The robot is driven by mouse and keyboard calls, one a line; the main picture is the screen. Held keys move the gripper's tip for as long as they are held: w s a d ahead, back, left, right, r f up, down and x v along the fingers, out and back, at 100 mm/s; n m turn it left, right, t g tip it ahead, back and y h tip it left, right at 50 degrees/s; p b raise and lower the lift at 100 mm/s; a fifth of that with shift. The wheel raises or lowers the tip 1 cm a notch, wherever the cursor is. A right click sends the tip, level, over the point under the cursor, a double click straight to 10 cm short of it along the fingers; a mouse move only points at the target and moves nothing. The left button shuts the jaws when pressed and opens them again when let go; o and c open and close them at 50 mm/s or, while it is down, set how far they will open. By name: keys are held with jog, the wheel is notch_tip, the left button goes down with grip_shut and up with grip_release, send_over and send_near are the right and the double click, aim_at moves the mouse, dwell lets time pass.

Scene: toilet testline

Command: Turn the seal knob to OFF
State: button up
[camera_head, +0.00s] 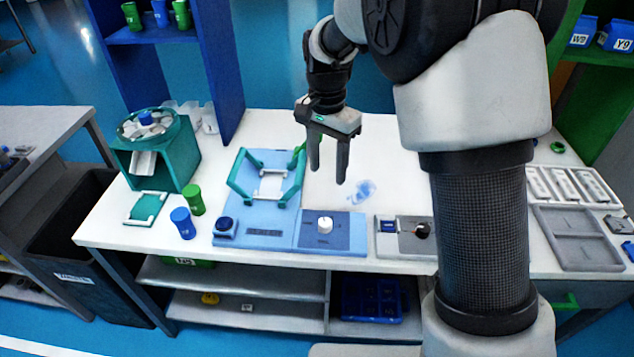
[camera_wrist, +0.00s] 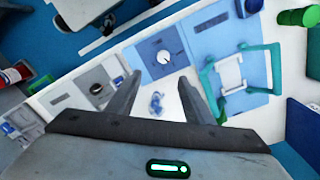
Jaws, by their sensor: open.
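A white round knob (camera_head: 325,224) sits on a dark blue panel (camera_head: 346,236) near the front edge of the white bench; it is the likely seal knob, but its markings are too small to read. In the wrist view the white knob (camera_wrist: 163,57) shows a dark pointer line, beyond my fingertips. My gripper (camera_head: 327,174) is open and empty, fingers pointing down, above the bench and behind the panel. The wrist view shows both fingers (camera_wrist: 160,80) apart with nothing between them touching.
A light blue base (camera_head: 262,222) with a green frame (camera_head: 236,185) and a dark blue button (camera_head: 225,225) adjoins the panel on the left. A grey panel with a black knob (camera_head: 422,230) is on the right. Blue (camera_head: 183,223) and green (camera_head: 194,199) cylinders stand further left.

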aim_at(325, 221)
jog(key=f, duration=1.2)
jog(key=f+b, duration=0.1)
jog(key=f, duration=0.5)
jog(key=shift+w+a+f, duration=0.15)
jog(key=shift+w+f, duration=0.1)
jog(key=shift+w, duration=0.05)
jog(key=shift+c, duration=0.2)
jog(key=c, duration=1)
